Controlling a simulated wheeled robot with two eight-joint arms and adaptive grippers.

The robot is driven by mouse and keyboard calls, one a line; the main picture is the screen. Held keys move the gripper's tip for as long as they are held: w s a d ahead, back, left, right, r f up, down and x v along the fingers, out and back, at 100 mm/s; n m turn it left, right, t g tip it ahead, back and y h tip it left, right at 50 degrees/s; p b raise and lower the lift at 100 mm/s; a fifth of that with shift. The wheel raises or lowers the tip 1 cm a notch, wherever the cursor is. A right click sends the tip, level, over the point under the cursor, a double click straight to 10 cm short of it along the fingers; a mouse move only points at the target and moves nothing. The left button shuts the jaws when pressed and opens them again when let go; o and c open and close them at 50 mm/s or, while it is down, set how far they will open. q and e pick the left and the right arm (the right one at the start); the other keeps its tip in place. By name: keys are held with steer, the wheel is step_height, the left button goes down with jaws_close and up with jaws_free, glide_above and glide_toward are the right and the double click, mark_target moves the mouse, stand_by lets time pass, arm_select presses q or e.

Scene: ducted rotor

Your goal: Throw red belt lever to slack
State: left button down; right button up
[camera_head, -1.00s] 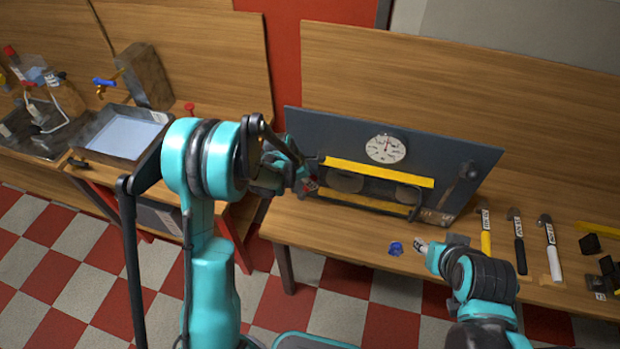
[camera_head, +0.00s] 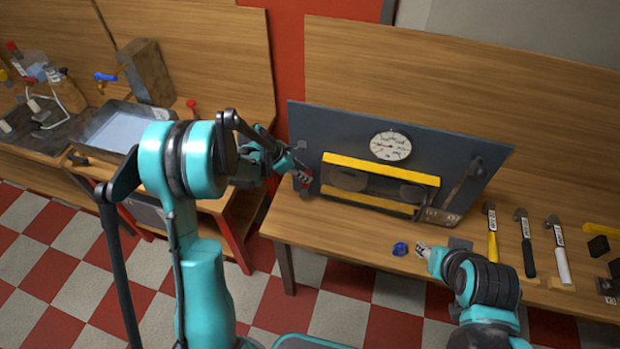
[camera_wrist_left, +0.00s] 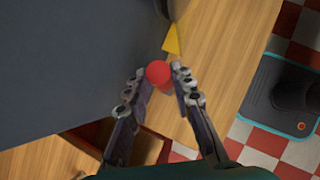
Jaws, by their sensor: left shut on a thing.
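The red belt lever shows its round red knob (camera_wrist_left: 158,73) between my left fingertips in the left wrist view. In the head view only a little red of the lever (camera_head: 305,180) shows by the fingers, at the left end of the dark upright panel (camera_head: 310,125). My left gripper (camera_head: 299,172) is shut on this knob; it also shows in the wrist view (camera_wrist_left: 160,78). The lever's shaft and pivot are mostly hidden. My right gripper (camera_head: 424,250) is low over the bench front, away from the lever; its finger opening is unclear.
The panel carries a white dial (camera_head: 390,146) and yellow bars (camera_head: 380,169) by dark round wheels. Hammers (camera_head: 526,240) lie on the bench at right. A basin (camera_head: 130,125) stands at left.

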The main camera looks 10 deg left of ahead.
arm_select(q)
steer(key=a+f+n+h+b, duration=0.1)
steer(key=a+h+b, duration=0.4)
steer(key=a+b, duration=0.1)
steer(key=shift+w+a+t+b, duration=0.15)
steer(key=shift+t+b, duration=0.15)
steer(key=shift+b, duration=0.25)
steer(key=shift+f, duration=0.1)
steer(key=c, duration=1.6)
jaws_free()
steer(key=shift+a, duration=0.1)
